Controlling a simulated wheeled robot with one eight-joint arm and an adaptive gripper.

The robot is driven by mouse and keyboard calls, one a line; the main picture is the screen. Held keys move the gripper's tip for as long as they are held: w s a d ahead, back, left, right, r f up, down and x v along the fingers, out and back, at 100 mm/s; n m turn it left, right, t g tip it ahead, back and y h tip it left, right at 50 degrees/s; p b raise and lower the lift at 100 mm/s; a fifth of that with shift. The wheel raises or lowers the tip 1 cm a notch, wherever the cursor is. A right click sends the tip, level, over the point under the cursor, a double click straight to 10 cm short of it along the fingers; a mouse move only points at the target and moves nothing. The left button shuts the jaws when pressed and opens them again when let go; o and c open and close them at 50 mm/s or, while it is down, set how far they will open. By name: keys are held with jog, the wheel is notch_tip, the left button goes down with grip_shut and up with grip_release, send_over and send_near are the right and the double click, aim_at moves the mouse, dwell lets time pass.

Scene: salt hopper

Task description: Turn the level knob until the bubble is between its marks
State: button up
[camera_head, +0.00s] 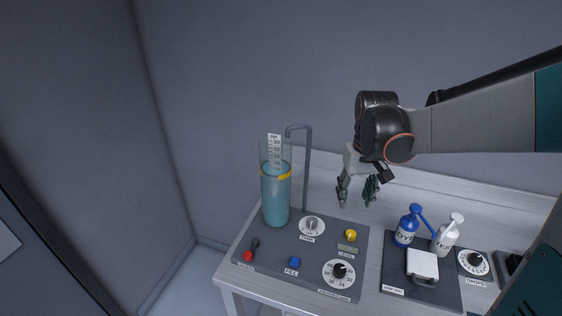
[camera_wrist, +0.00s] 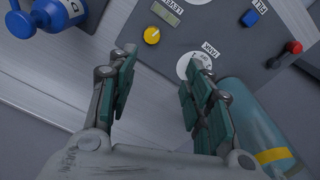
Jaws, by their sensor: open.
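The level knob is the small yellow knob (camera_head: 350,236) on the grey panel, just above the LEVEL label; it also shows in the wrist view (camera_wrist: 152,35). The level vial (camera_head: 347,249) is a small greenish window beside it, also in the wrist view (camera_wrist: 166,14). The bubble and its marks are too small to make out. My gripper (camera_head: 357,203) is open and empty, above the panel and apart from the knob. In the wrist view my gripper's fingers (camera_wrist: 155,85) stand spread, with the knob beyond them.
A tall cylinder of blue liquid (camera_head: 276,200) with a bent pipe (camera_head: 307,170) stands left of the knob. The TANK dial (camera_head: 312,226) and a larger dial (camera_head: 339,273) are close by. A blue DYE bottle (camera_head: 406,228) and white bottle (camera_head: 446,238) stand at right.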

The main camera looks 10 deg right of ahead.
aim_at(351, 233)
jog(key=shift+g, duration=0.3)
jog(key=f+b, duration=0.1)
jog(key=f, duration=0.4)
jog(key=d+f+b, duration=0.1)
jog(key=f, duration=0.4)
jog(key=f+b, duration=0.2)
jog(key=f, duration=0.3)
jog(key=shift+w+d, duration=0.1)
jog(key=shift+d, duration=0.3)
jog(key=c, duration=1.1)
